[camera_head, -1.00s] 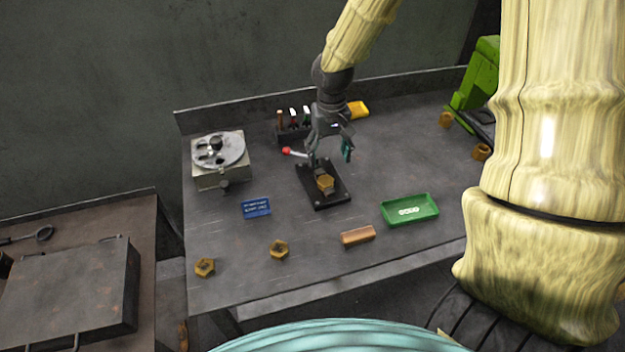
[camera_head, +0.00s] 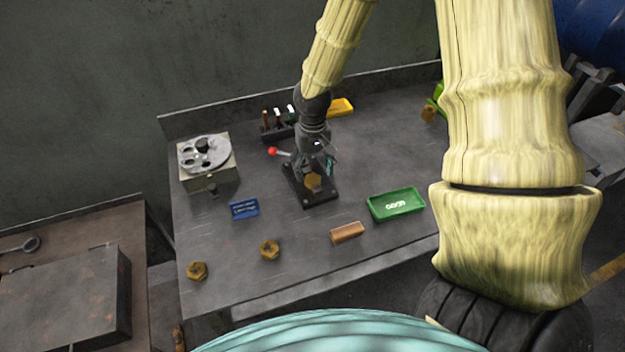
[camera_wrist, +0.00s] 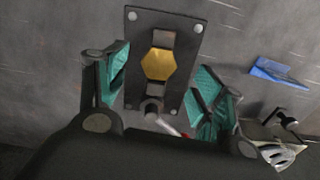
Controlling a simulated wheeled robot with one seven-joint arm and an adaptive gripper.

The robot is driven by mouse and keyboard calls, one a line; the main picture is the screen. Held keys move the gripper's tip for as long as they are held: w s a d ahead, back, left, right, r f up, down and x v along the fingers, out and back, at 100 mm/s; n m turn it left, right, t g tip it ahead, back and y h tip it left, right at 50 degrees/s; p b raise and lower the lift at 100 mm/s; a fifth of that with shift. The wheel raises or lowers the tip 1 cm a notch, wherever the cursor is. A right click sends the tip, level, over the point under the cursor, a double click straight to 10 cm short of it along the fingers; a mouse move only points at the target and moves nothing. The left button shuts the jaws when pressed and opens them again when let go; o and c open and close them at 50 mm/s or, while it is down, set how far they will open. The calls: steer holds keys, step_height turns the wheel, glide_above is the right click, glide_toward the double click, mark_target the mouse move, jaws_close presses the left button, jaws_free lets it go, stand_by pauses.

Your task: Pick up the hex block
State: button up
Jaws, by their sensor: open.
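The hex block, a yellow-brown hexagonal piece (camera_head: 313,181), sits on a dark clamp plate (camera_head: 322,199) with a red-knobbed lever (camera_head: 273,151) on the table. In the wrist view the hex block (camera_wrist: 158,64) lies near the middle of the plate, between two dark jaw blocks. My gripper (camera_head: 316,166) is open and empty just above and behind the block. In the wrist view its teal finger pads (camera_wrist: 160,85) stand apart on either side of the plate. The gripper hides part of the clamp in the head view.
Two loose brass hex nuts (camera_head: 197,271) (camera_head: 270,250) lie at the front left. A round-plated device (camera_head: 207,160) stands left; a tool rack (camera_head: 279,122) and yellow bin (camera_head: 340,107) stand behind.

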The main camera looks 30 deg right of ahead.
mark_target(313, 178)
step_height(313, 178, down, 2)
steer(key=shift+w+d+f+p, duration=0.1)
steer(key=shift+p, duration=0.45)
steer(key=shift+f, duration=1.1)
steer(key=c, duration=1.3)
steer(key=shift+r, duration=0.1)
steer(key=shift+c, duration=0.2)
